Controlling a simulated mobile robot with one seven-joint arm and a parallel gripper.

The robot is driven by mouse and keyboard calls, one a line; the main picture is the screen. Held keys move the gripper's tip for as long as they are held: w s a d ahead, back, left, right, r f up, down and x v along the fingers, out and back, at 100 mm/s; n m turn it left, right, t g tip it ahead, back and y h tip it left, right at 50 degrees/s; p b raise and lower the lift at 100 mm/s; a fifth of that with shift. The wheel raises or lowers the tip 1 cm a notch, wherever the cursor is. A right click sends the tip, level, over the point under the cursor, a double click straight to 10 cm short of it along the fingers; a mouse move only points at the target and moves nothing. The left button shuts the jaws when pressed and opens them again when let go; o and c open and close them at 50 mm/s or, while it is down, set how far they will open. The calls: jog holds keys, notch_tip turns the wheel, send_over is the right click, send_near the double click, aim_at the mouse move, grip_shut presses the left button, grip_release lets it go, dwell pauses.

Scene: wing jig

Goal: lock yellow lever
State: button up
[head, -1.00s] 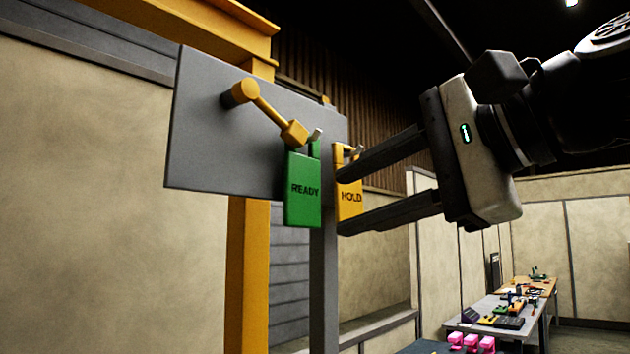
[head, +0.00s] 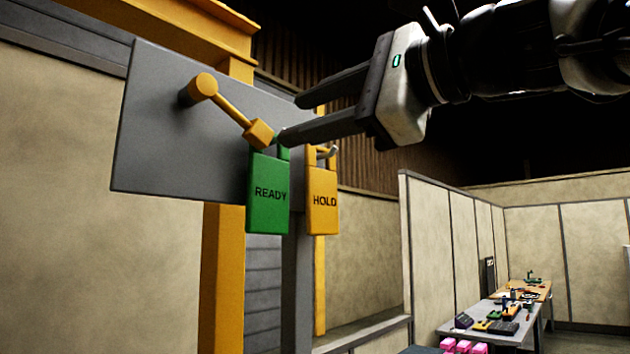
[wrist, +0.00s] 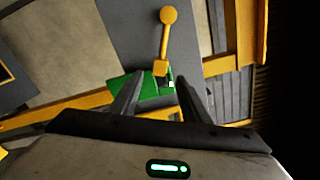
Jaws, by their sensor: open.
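The yellow lever (head: 228,110) is on the grey panel (head: 155,130). It slants from its round pivot at upper left down to a block handle at lower right. A green READY tag (head: 268,195) hangs just below the handle, and a yellow HOLD tag (head: 322,205) hangs to its right. My gripper (head: 289,119) is open, its fingers pointing left near the handle, the lower fingertip close to the top of the READY tag. In the wrist view the lever (wrist: 166,40) lies ahead of the open fingers, with the green tag (wrist: 128,88) behind them. Whether a finger touches anything I cannot tell.
A yellow beam post (head: 222,270) and a grey post (head: 295,290) stand below the panel. A workbench (head: 500,322) with tools and pink blocks (head: 465,346) is at lower right, by partition walls (head: 450,240). The space right of the tags is open.

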aim_at(263, 131)
jog(key=p+x, duration=0.1)
jog(key=x, duration=0.7)
jog(key=shift+c, duration=0.4)
grip_shut()
